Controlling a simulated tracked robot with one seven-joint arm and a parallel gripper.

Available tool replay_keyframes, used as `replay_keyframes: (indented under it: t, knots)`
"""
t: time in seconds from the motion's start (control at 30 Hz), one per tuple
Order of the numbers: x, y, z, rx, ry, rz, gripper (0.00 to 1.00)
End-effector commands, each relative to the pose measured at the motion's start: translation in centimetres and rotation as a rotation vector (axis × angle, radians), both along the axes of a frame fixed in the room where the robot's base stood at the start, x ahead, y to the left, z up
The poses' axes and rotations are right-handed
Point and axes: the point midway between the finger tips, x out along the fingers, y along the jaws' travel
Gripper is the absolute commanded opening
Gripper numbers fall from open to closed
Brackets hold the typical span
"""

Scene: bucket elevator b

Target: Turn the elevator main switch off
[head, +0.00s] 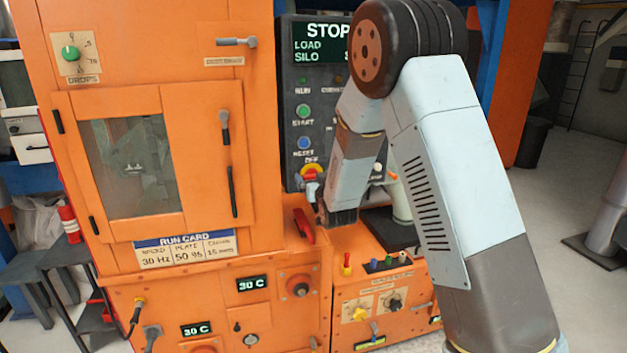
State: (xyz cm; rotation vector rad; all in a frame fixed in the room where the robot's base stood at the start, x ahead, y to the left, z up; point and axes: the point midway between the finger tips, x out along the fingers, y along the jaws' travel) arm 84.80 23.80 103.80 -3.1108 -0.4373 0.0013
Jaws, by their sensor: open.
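The main switch (311,174) is a red and yellow rotary knob low on the dark control panel (292,120), under a label that reads OFF. Its exact handle angle is too small to tell, and my arm covers part of the panel just right of it. My gripper (321,198) is at the end of my arm, just below and right of the switch. It is small and partly hidden by my own wrist. It is open, and I see nothing held in it. I cannot tell whether it touches the switch.
Start (303,111) and reset (304,143) buttons sit above the switch. The display (318,42) reads STOP. A red lever (303,225) stands below the panel. The orange cabinet (262,150) rises close on the left. Small knobs (391,300) are on the lower box. Open floor lies right.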

Motion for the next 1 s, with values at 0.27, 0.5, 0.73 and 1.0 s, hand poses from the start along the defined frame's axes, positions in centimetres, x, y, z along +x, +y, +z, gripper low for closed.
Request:
replay_keyframes:
  t: [0.27, 0.5, 0.73, 1.0]
  knots:
    - [-0.03, -0.02, 0.0, 0.0, 0.0, 0.0, 0.88]
    - [-0.03, -0.02, 0.0, 0.0, 0.0, 0.0, 0.65]
    - [-0.05, 0.46, 0.0, 0.0, 0.0, 0.002, 0.48]
    - [-0.06, 0.11, -0.01, -0.044, -0.013, 0.002, 0.48]
